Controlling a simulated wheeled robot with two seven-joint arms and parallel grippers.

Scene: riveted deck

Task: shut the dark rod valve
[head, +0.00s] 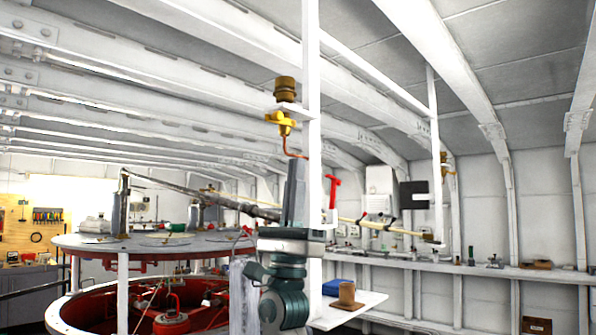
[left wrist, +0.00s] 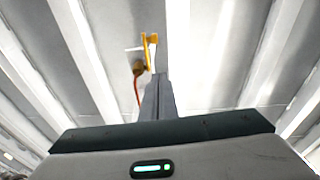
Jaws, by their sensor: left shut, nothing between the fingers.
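A small valve with a yellow handle (head: 284,122) is on a white post, under a brown cylindrical fitting (head: 285,90). A thin copper-coloured tube (head: 288,146) runs down from it. I cannot tell for sure whether this is the dark rod valve. My left gripper (head: 297,163) points up, shut and empty, just below the yellow handle. In the left wrist view its fingers (left wrist: 158,80) are together, and the yellow handle (left wrist: 150,50) is just beyond their tips. A gap or contact is hard to judge. My right gripper is not in view.
The white post (head: 314,110) stands close beside my gripper, with a red handle (head: 332,190) to its right. A long dark rod (head: 200,194) slants behind. A white shelf (head: 350,308) holds a brown mug (head: 347,295). Red machinery (head: 170,318) is at lower left.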

